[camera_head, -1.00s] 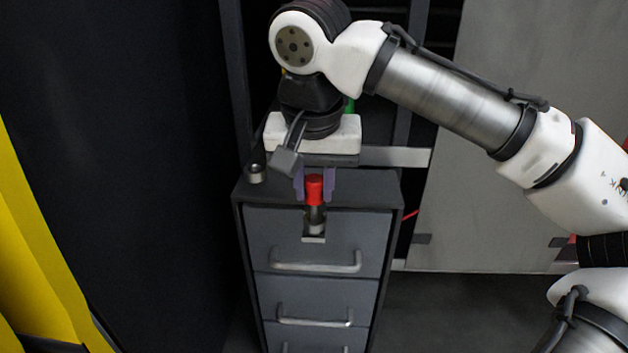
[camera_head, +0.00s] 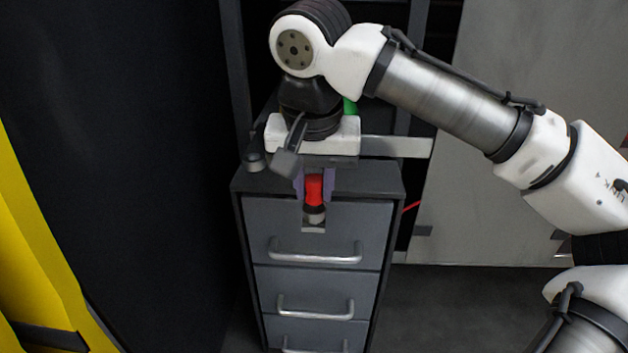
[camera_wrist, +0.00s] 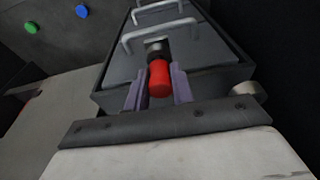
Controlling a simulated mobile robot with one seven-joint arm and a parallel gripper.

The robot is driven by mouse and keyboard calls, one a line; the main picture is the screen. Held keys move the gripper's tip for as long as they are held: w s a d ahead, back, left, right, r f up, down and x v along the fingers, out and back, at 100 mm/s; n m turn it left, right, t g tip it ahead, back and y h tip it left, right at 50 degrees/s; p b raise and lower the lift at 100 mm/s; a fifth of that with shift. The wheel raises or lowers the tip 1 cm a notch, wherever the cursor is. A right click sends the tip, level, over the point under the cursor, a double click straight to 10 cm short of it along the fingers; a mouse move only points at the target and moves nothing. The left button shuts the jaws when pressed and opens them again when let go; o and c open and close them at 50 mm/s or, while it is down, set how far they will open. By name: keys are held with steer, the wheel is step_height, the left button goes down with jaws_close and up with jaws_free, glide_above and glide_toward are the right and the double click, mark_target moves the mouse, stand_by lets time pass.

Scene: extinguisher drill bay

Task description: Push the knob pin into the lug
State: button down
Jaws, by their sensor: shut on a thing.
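The knob pin has a red knob (camera_head: 314,188) with a dark collar below it. It is upright, just in front of the cabinet's top front edge. My gripper (camera_head: 314,190) comes from above with its two purple-grey fingers on either side of the red knob, shut on it. The lug (camera_head: 313,226) is a small metal bracket on the top drawer's front, right under the collar. In the wrist view the red knob (camera_wrist: 160,80) is between the fingers, with the metal lug (camera_wrist: 154,44) beyond it. The pin's tip is hidden, so its depth in the lug cannot be told.
The grey drawer cabinet (camera_head: 372,182) has several drawers with bar handles (camera_head: 316,258) below the lug. A small metal cup (camera_head: 253,162) stands on its top at the left. A dark panel is left of the cabinet, and a yellow frame (camera_head: 30,240) is at the far left.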

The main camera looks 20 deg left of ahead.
steer(key=shift+f+b, duration=0.35)
steer(key=shift+f, duration=0.3)
steer(key=c, duration=1.1)
jaws_free()
steer(key=shift+r, duration=0.15)
